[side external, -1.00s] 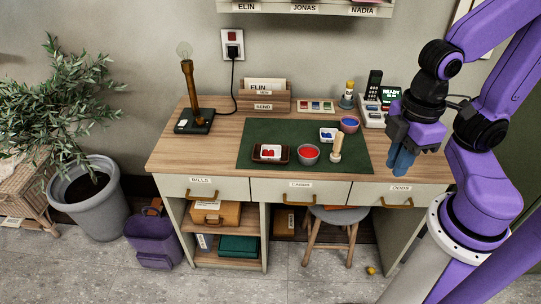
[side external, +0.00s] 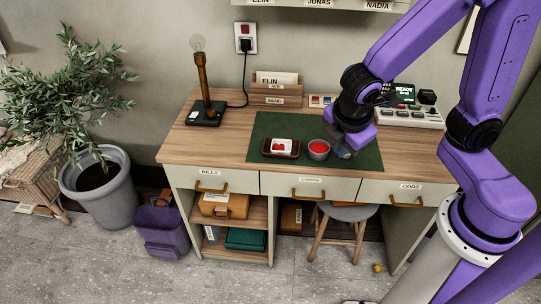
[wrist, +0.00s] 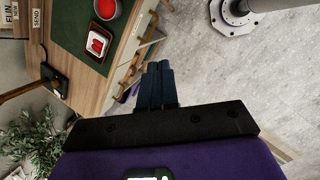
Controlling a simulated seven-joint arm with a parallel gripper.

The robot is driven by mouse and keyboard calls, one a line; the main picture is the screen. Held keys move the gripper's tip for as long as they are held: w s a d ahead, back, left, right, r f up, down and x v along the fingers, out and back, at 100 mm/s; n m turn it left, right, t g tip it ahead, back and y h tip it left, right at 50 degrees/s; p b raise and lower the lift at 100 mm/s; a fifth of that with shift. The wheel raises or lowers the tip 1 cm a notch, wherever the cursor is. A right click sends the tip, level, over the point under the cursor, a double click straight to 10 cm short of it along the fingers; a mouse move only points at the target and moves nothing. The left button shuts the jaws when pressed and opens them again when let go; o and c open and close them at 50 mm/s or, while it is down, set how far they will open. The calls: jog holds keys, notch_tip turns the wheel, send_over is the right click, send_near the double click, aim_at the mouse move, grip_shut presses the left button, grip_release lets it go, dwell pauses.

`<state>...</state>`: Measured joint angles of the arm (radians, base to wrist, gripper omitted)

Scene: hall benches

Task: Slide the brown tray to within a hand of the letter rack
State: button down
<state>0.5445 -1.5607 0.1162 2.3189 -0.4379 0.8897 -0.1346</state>
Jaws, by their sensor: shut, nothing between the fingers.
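The brown tray (side external: 267,153) lies on the green mat, left of the red-filled bowl. It bears a white dish (side external: 282,146) with red pieces in it. The tray also shows in the wrist view (wrist: 94,56). The wooden letter rack (side external: 281,101), labelled SEND and holding an ELIN envelope, stands at the back of the desk. A clear gap of mat and wood lies between tray and rack. My gripper (side external: 345,154) is low over the mat, right of the bowl, apart from the tray. Its fingers (wrist: 158,68) are together and empty in the wrist view.
The grey bowl (side external: 319,156) with red contents stands between tray and gripper. A lamp (side external: 204,112) stands at the back left, and a device (side external: 408,117) at the back right. My arm hides the mat's back right.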

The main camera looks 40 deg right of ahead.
jog(key=w+a+f+n+t+h, duration=0.1)
jog(key=w+a+f+n, duration=0.15)
jog(key=w, duration=0.25)
jog(key=w+a+f+n+t+h, duration=0.1)
jog(key=w+a+f+n, duration=0.1)
jog(key=w+f+n, duration=0.3)
jog(key=n+t+h, duration=0.1)
jog(key=n+t, duration=0.1)
jog(key=n, duration=0.1)
send_near(271, 156)
notch_tip(271, 156, down, 4)
jog(key=shift+w+d, duration=1.35)
jog(key=shift+w, duration=0.15)
jog(key=shift+d, duration=0.1)
jog(key=w+d, duration=1.2)
jog(key=shift+s, duration=0.1)
jog(key=shift+a, duration=0.1)
